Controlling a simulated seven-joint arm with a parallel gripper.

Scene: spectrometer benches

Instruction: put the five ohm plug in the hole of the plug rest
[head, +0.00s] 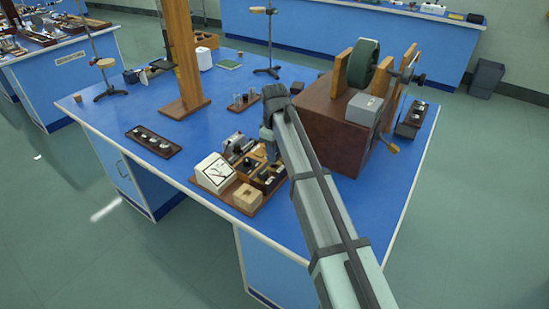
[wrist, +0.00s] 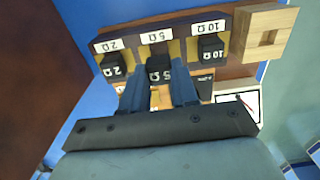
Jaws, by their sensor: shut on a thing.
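My gripper (wrist: 159,88) is shut on the black five ohm plug (wrist: 159,68), marked 5 Ω. The plug is in line with the middle slot of the wooden resistance box (wrist: 183,30), below its 5 Ω label; I cannot tell whether it is seated or slightly raised. The black 2 Ω plug (wrist: 113,66) and 10 Ω plug (wrist: 211,48) stand either side. The plug rest (wrist: 266,18) is a pale wooden block with an empty square hole, at the upper right of the wrist view. In the head view the plug rest (head: 248,197) is at the tray's front corner; my arm hides the plug.
A white-faced meter (head: 214,172) stands left of the plug rest on the brown tray. A large brown box (head: 335,125) with a green wheel stands right of my arm. A dark strip with round knobs (head: 153,141) lies to the left. Blue bench top between them is clear.

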